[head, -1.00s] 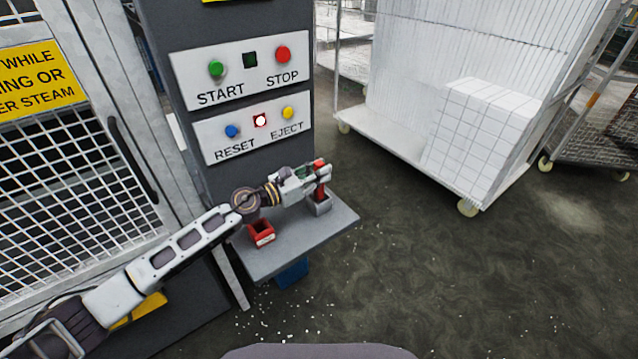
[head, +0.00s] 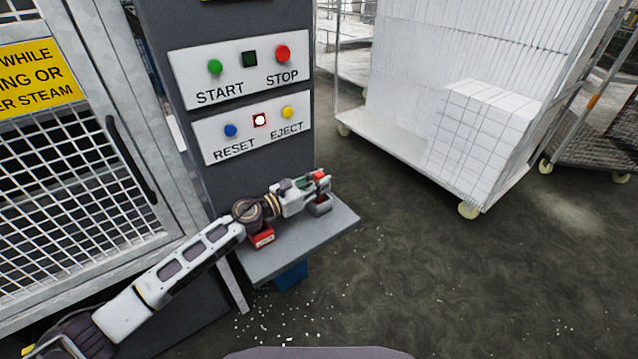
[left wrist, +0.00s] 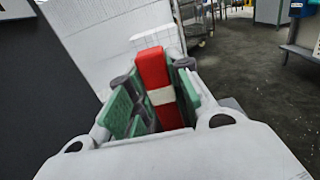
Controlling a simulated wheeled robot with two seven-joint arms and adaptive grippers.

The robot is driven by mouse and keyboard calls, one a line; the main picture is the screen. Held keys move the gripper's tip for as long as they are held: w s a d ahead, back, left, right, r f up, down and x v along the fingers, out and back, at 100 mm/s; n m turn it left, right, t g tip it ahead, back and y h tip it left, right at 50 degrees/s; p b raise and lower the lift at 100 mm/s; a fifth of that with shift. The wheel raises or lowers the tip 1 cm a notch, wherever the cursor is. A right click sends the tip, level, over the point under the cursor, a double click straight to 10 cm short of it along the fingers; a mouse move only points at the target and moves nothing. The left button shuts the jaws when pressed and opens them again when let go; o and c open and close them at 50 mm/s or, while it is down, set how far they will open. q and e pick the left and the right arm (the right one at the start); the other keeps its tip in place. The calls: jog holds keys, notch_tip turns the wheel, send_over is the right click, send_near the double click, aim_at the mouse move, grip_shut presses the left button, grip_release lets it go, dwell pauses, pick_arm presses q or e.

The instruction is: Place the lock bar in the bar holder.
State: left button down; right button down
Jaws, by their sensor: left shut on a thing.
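The lock bar is a red bar with a white band (left wrist: 155,75), and it stands upright in my left gripper. In the head view its red top (head: 320,175) shows above the fingers. My left gripper (head: 312,193) is shut on it, and the green finger pads (left wrist: 140,110) flank it in the left wrist view. A small grey holder (head: 320,209) stands on the shelf right under the bar. The bar's lower end is at the holder's mouth or inside it; the gripper hides how deep. My right gripper is not in view.
A red open box (head: 262,239) stands on the grey shelf (head: 290,250), partly under my left wrist. The control panel with START, STOP, RESET and EJECT buttons (head: 250,130) rises behind. A white cart (head: 400,150) stands to the right. The shelf's front right is clear.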

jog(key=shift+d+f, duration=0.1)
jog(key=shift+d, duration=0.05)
pick_arm(q)
jog(key=c, duration=1.7)
grip_release()
jog(key=shift+f, duration=0.2)
jog(key=shift+c, duration=0.2)
jog(key=o, duration=0.4)
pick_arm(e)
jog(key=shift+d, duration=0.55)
pick_arm(q)
jog(key=shift+o, duration=0.2)
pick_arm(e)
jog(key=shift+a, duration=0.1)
